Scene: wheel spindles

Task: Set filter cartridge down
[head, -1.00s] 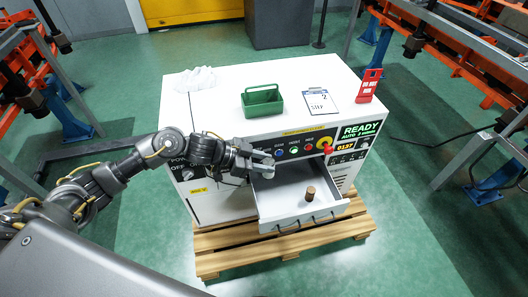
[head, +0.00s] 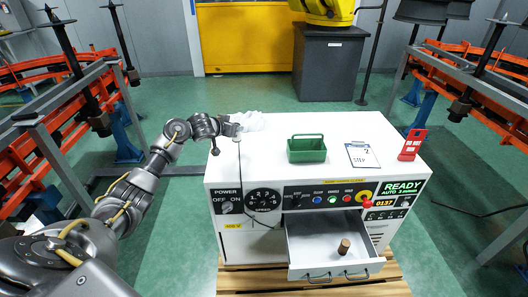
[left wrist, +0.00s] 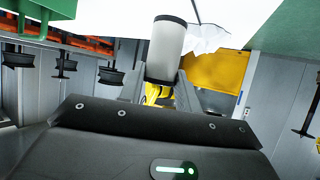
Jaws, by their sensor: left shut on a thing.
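The filter cartridge (left wrist: 167,50), a white cylinder with a dark end band, is held by my left gripper (left wrist: 163,88) in the left wrist view. In the head view my left gripper (head: 232,126) is at the back left corner of the white cabinet top (head: 300,170), beside a crumpled white cloth (head: 250,120). I cannot clearly make out the cartridge there, nor whether it touches the top. My right gripper is not in view.
The front drawer (head: 315,252) is open and holds a brown cylinder (head: 344,246). The top's front left area is clear.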

